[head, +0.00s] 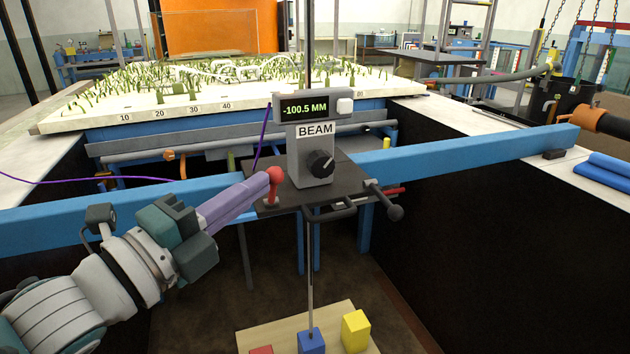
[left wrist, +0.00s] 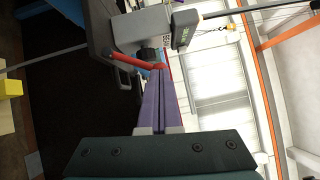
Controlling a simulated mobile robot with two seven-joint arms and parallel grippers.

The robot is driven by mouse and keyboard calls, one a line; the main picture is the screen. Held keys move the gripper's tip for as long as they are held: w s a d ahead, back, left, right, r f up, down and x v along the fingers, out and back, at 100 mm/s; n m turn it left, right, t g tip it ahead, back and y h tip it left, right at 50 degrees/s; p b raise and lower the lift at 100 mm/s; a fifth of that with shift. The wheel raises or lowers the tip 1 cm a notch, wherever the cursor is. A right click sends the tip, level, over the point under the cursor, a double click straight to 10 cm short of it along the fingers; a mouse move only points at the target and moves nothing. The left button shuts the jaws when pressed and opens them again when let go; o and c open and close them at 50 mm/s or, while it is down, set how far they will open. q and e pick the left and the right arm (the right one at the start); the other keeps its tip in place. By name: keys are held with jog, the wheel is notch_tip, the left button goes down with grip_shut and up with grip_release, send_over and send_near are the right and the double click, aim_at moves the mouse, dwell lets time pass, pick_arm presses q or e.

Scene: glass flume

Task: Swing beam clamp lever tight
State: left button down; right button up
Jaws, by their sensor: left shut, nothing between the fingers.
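A red lever (head: 275,176) with a rounded end stands at the left front edge of the black carriage plate (head: 338,175) on the blue beam. I take it for the clamp lever; the label on the post reads only BEAM. The lever also shows in the left wrist view (left wrist: 128,60). My left gripper (head: 264,183) is shut and empty, its purple fingers together. The fingertips are right beside the red lever, touching or nearly so. They also show close to its end in the left wrist view (left wrist: 155,72). My right gripper is out of view.
The grey post (head: 310,160) carries a dark knob and a display reading -100.5 MM. A black ball-ended lever (head: 394,213) and a red bar (head: 388,191) stick out at the plate's right. The blue beam (head: 480,149) spans the flume. Coloured blocks sit on a board below.

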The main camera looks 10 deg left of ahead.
pick_arm(q)
jog(key=shift+w+a+r+n+g+y+p, duration=0.1)
jog(key=shift+w+a+r+n+g+p, duration=0.35)
jog(key=shift+w+n+p, duration=0.15)
jog(key=shift+w+a+r+n+g+y+p, duration=0.1)
jog(key=shift+w+a+r+n+g+p, duration=0.3)
jog(key=shift+w+p, duration=0.35)
jog(key=shift+w+a+r+n+g+y+p, duration=0.1)
jog(key=shift+w+a+r+n+g+p, duration=0.25)
jog(key=shift+w+a+r+n+p, duration=0.25)
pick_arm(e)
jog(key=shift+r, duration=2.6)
pick_arm(q)
jog(key=shift+w+f, duration=0.15)
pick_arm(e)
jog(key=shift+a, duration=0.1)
